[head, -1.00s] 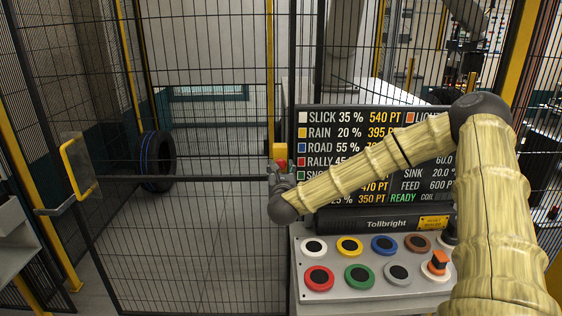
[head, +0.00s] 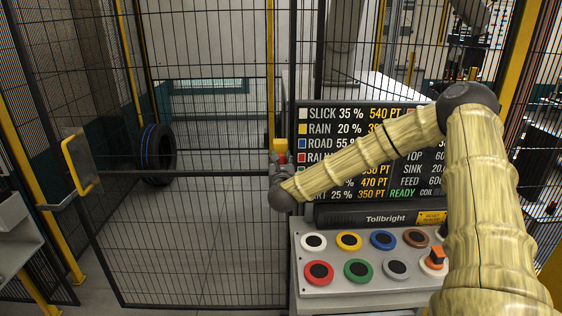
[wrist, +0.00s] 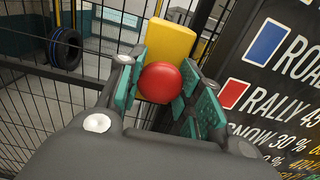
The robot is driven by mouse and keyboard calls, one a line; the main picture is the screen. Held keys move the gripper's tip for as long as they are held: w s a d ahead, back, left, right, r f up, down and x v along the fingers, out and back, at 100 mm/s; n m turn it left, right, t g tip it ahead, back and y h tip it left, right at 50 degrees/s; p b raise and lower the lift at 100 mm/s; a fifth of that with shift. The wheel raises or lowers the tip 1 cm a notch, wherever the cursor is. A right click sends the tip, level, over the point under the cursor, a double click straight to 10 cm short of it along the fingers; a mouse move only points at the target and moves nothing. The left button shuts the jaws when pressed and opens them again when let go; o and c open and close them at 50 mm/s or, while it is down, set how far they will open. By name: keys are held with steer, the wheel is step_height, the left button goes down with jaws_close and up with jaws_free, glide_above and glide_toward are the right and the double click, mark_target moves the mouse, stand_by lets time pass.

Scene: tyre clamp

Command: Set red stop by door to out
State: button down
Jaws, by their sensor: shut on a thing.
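The red stop (wrist: 160,82) is a round red mushroom button on a yellow box (wrist: 166,42), mounted beside the mesh door. In the wrist view it sits between the teal pads of my gripper (wrist: 162,90), which is shut on it. In the head view the yellow box (head: 281,145) shows above my gripper (head: 279,163), at the left edge of the display. There the gripper and wrist hide most of the button. Whether the button is in or out cannot be told.
The mesh door (head: 190,240) with its yellow handle (head: 77,165) stands left. The display board (head: 370,120) is close on the gripper's right. A panel (head: 338,292) of several coloured buttons is below my arm. A tyre (head: 157,154) stands behind the mesh.

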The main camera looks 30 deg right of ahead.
steer(key=shift+s+f+b, duration=0.1)
steer(key=shift+f+b, duration=0.05)
steer(key=shift+b, duration=0.3)
steer(key=shift+s+a+f+b, duration=0.1)
steer(key=shift+b, duration=0.25)
steer(key=shift+s+a+b, duration=0.2)
steer(key=shift+s+b, duration=0.1)
steer(key=shift+b, duration=0.4)
steer(key=c, duration=1.3)
jaws_free()
steer(key=shift+c, duration=0.2)
steer(key=shift+o, duration=0.8)
steer(key=shift+s, duration=0.1)
steer(key=shift+r, duration=0.3)
steer(key=shift+a+f, duration=0.1)
steer(key=shift+a, duration=0.05)
